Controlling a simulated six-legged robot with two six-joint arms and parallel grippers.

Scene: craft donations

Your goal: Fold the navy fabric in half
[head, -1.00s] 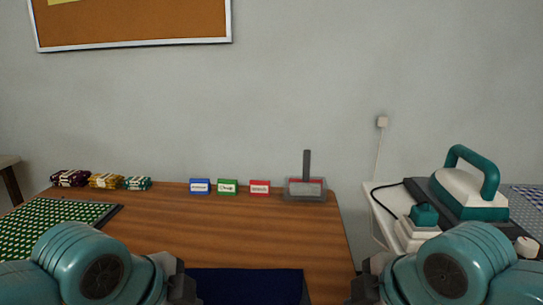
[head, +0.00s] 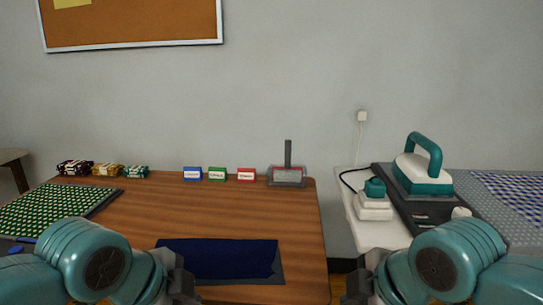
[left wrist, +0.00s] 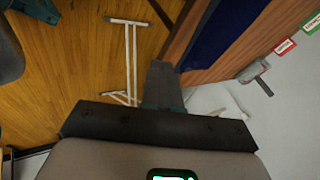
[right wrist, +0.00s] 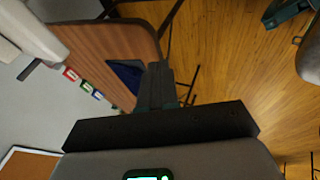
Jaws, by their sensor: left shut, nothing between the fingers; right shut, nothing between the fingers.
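The navy fabric (head: 215,259) lies flat on the wooden table near its front edge, with a dark grey border showing along its right and lower sides. It also shows in the left wrist view (left wrist: 213,38) and in the right wrist view (right wrist: 126,74). My left gripper (head: 181,284) is shut and empty, in front of the fabric's left part in the head view. My right gripper (head: 359,285) is shut and empty, right of the fabric and beyond the table's right edge in the picture. Neither gripper appears to touch the fabric.
Blue (head: 192,174), green (head: 217,174) and red (head: 246,174) label blocks stand at the back beside a grey tool (head: 287,177). Fabric bundles (head: 105,170) and a green dotted mat (head: 55,207) are left. The table's middle is clear.

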